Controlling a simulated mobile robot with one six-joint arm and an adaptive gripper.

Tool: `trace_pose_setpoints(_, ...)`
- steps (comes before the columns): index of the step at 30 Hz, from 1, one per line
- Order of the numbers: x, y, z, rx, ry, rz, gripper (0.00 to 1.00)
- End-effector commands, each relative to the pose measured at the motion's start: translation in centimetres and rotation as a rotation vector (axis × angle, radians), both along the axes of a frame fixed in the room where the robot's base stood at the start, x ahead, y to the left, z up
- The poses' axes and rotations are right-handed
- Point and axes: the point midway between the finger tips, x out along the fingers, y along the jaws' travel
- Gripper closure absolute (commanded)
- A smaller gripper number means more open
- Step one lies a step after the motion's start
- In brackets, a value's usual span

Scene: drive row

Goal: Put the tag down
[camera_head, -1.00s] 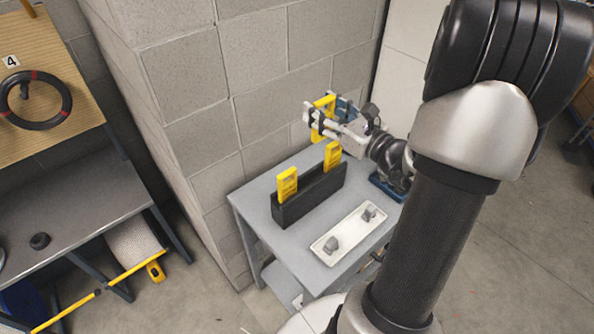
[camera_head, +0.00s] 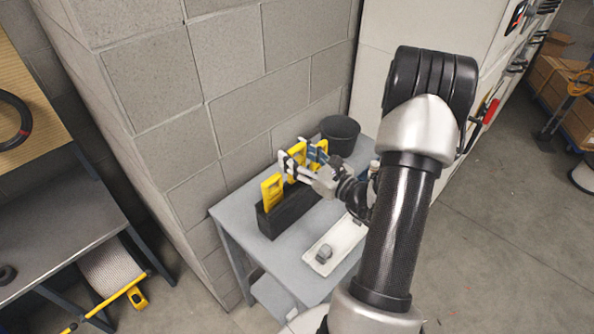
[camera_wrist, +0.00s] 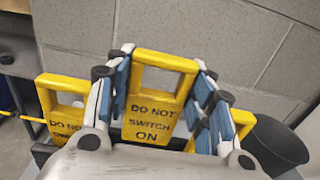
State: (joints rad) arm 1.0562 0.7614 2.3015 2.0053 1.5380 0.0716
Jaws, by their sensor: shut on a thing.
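My gripper (camera_wrist: 160,95) is shut on a yellow tag (camera_wrist: 155,115) reading "DO NOT SWITCH ON", held upright between the blue-padded fingers. In the head view my gripper (camera_head: 297,165) is over the black holder (camera_head: 288,213) on the grey table. A second yellow tag (camera_head: 271,190) stands at the holder's left end; it also shows at left in the wrist view (camera_wrist: 58,100). A third yellow tag (camera_wrist: 240,120) is partly hidden behind the right finger. The held tag's lower edge is hidden, so I cannot tell whether it is in the holder.
A white tray (camera_head: 345,238) with a grey piece (camera_head: 324,253) lies in front of the holder. A dark bucket (camera_head: 340,135) stands at the table's back right. A block wall (camera_head: 240,90) rises close behind. A workbench (camera_head: 60,230) is at left.

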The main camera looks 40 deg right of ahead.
Motion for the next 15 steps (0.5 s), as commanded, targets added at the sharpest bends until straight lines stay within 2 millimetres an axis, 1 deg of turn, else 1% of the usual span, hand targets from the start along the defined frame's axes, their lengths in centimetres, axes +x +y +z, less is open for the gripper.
trace_pose_setpoints(2,0.0,0.0,-0.6,0.001,-0.001,0.0,0.75)
trace_pose_setpoints(9,0.0,0.0,-4.2,0.002,0.001,0.0,0.75)
trace_pose_setpoints(11,0.0,0.0,-4.4,0.0,0.0,0.0,0.75)
trace_pose_setpoints(15,0.0,0.0,-4.2,-0.001,-0.001,0.0,0.75)
